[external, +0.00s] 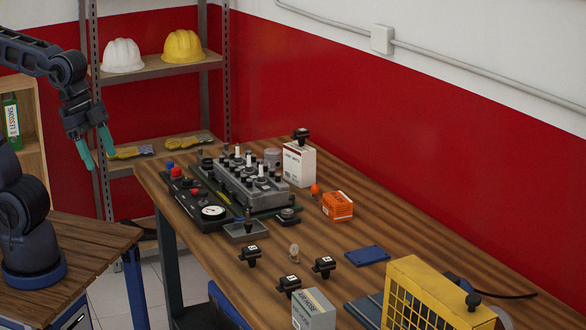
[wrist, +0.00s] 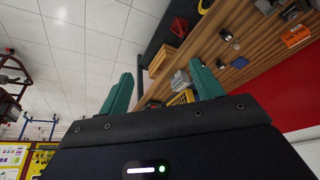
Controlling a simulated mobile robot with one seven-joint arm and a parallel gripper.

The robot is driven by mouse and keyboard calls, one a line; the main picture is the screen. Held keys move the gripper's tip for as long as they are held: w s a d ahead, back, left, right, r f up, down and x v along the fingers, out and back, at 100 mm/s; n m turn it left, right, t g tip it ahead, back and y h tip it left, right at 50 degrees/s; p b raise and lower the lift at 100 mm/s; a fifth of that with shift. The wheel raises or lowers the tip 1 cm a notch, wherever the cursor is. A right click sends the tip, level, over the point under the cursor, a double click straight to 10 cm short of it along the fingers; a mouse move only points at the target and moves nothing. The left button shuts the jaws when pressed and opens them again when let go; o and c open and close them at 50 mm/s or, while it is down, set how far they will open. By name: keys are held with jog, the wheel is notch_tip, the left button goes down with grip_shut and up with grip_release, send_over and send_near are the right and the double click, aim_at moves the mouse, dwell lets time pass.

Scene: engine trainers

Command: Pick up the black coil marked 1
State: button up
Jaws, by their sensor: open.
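Several black coils with small white labels show in the external view. One coil (external: 249,254) lies near the front edge of the workbench, with another (external: 290,284) nearer the camera and a third (external: 324,265) to its right. One more coil (external: 301,134) sits on top of a white box (external: 299,165) at the back. The label marks are too small to read, so I cannot tell which is marked 1. My gripper (external: 101,160) is open and empty, raised at the left, well away from the coils. Its teal fingers stand apart in the wrist view (wrist: 161,72).
A grey engine block (external: 252,183) and a black gauge panel (external: 210,212) stand on the bench's far left. An orange box (external: 338,206), a blue pad (external: 367,255), a grey box (external: 313,310) and a yellow caged unit (external: 430,295) are nearby. Shelves stand behind my gripper.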

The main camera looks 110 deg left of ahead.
jog(key=w+a+f+m, duration=0.2)
jog(key=w, duration=0.9)
jog(key=m+g+h, duration=0.1)
jog(key=m+h, duration=0.2)
jog(key=m, duration=0.3)
send_near(290, 278)
jog(key=f, duration=0.2)
jog(key=x, duration=1)
jog(key=shift+w+d, duration=0.2)
jog(key=shift+w, duration=0.05)
jog(key=shift+c, duration=0.4)
jog(key=c, duration=0.8)
jog(key=shift+c, duration=0.2)
